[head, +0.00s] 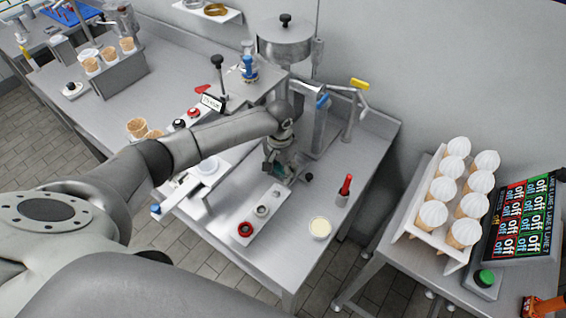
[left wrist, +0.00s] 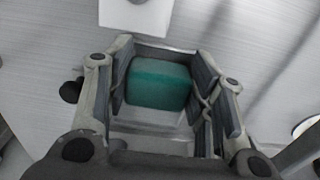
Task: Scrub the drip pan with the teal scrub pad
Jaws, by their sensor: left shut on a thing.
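The teal scrub pad (left wrist: 158,84) shows between the fingers of my left gripper (left wrist: 160,92) in the left wrist view. In the head view my left gripper (head: 281,172) is low over the table under the machine, shut on the pad, and mostly hides it. A grey metal rim (left wrist: 150,144), which looks like the drip pan, shows around and below the pad in the left wrist view. I cannot tell whether the pad touches it. In the head view the pan is largely hidden by the gripper. My right gripper is not in view.
The steel machine (head: 286,42) stands behind the gripper. A pale tray with a red ring (head: 245,229) lies in front. A red-handled tool (head: 345,187) and a cream-filled cup (head: 320,228) stand to the right. A cone rack (head: 420,241) is on the side table.

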